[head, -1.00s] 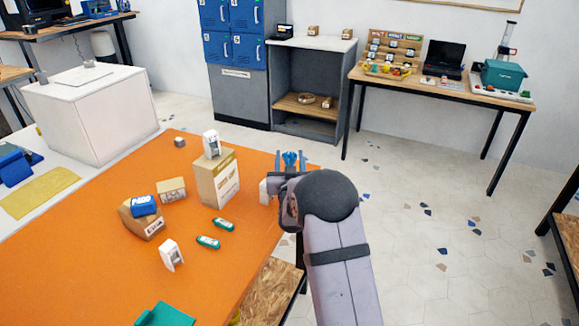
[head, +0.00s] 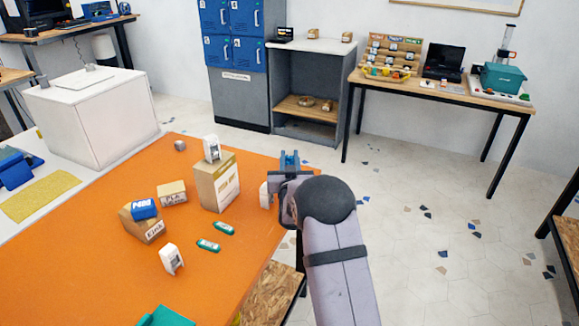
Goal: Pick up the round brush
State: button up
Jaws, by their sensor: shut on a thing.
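My gripper (head: 289,160) is at the far right edge of the orange table (head: 240,255) in the head view.
A cardboard box (head: 217,183) with a white dispenser (head: 212,148) on top stands left of my gripper. A white object (head: 265,195) is close beside my wrist. Two green items (head: 209,245) and small cartons (head: 172,193) lie further left.

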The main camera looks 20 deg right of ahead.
notch_tip(320, 180, up, 10)
jog(key=shift+r+b, duration=0.1)
jog(key=shift+b, duration=0.2)
dwell(0.3)
